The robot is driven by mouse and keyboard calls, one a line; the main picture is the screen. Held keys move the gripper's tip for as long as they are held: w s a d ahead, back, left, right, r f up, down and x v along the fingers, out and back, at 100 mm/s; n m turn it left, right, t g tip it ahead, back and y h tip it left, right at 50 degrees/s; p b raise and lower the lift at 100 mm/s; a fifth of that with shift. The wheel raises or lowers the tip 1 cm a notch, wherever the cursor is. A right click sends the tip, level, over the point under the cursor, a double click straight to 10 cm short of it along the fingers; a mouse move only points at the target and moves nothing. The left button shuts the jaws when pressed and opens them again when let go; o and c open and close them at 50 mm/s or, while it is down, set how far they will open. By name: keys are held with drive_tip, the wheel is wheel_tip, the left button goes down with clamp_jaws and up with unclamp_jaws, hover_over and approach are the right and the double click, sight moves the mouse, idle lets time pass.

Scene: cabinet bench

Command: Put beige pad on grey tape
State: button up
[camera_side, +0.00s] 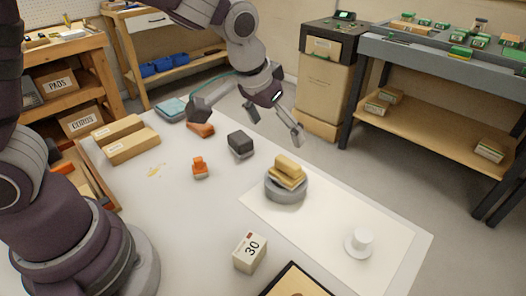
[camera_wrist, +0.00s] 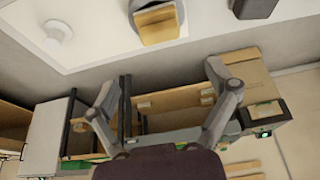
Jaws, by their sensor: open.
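The beige pad (camera_side: 288,168) rests on top of the grey tape (camera_side: 285,191), a round grey roll on the white sheet. The pad looks tilted or stepped, and I cannot tell if its whole underside touches the tape. In the wrist view the pad (camera_wrist: 157,24) shows at the top edge, with part of the grey tape (camera_wrist: 183,13) beside it. My gripper (camera_side: 275,124) is open and empty, above and behind the pad, clear of it. In the wrist view my gripper's (camera_wrist: 162,73) fingers are spread wide with nothing between them.
A dark grey block (camera_side: 240,143) and an orange object (camera_side: 200,167) lie left of the tape. A white round piece (camera_side: 359,241) stands to the right on the sheet (camera_side: 322,215). A box marked 30 (camera_side: 249,253) is nearer the front. Beige blocks (camera_side: 131,145) lie at left.

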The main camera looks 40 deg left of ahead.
drive_tip(key=s+a+r, duration=0.3)
drive_tip(key=s, duration=0.4)
drive_tip(key=s+a+r+t, duration=0.1)
drive_tip(key=s+a+r, duration=0.2)
drive_tip(key=s, duration=0.4)
drive_tip(key=shift+s+a, duration=0.3)
drive_tip(key=shift+a, duration=0.2)
